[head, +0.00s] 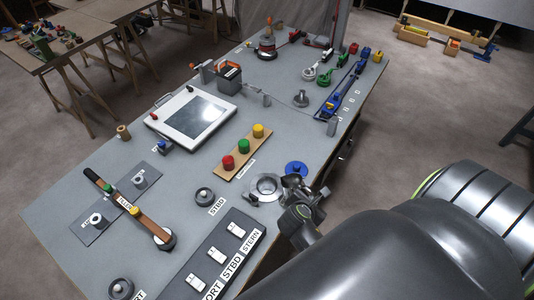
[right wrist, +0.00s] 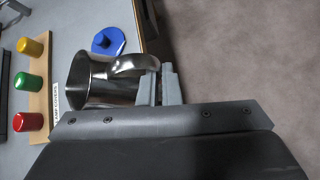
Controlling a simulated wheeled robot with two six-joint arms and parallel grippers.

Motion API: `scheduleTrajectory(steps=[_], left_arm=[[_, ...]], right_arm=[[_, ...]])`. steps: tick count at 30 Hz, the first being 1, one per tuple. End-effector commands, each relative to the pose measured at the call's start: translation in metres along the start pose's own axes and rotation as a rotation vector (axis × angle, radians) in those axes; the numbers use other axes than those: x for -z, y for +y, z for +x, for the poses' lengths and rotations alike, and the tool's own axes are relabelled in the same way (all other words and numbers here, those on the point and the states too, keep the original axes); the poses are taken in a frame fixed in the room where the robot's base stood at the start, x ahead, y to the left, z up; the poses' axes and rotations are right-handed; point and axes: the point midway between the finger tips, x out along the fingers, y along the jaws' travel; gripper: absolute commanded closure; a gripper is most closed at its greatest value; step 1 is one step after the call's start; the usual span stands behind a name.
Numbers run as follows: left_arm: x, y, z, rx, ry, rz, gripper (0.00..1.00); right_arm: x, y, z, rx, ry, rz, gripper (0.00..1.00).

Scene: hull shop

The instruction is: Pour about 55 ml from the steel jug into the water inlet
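The steel jug (head: 294,184) is small and shiny, at the bench's right edge in the head view. In the right wrist view the jug (right wrist: 90,80) has its mouth toward the left and its handle toward my fingers. My right gripper (head: 305,208) is shut on the handle, with its fingers (right wrist: 160,86) together there. No stream shows. My left gripper is out of view.
A wooden strip with red, green and yellow buttons (head: 244,146) is to the left. A dark switch panel (head: 215,262) is nearer. A screen (head: 194,116) and a lever (head: 128,205) stand farther left.

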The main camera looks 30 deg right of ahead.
Motion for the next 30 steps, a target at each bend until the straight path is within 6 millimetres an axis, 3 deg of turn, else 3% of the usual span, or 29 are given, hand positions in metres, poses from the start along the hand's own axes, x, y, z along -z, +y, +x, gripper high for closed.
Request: scheduleTrajectory(steps=[10, 19, 30], left_arm=[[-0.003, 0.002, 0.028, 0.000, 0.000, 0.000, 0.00], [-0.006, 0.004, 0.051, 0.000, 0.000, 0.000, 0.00], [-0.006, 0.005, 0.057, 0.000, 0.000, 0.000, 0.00]], right_arm=[[0.018, -0.029, 0.019, -0.169, 0.018, 0.183, 1.00], [0.025, -0.037, 0.027, -0.260, 0.026, 0.282, 1.00], [0.026, -0.040, 0.028, -0.290, 0.031, 0.314, 1.00]])
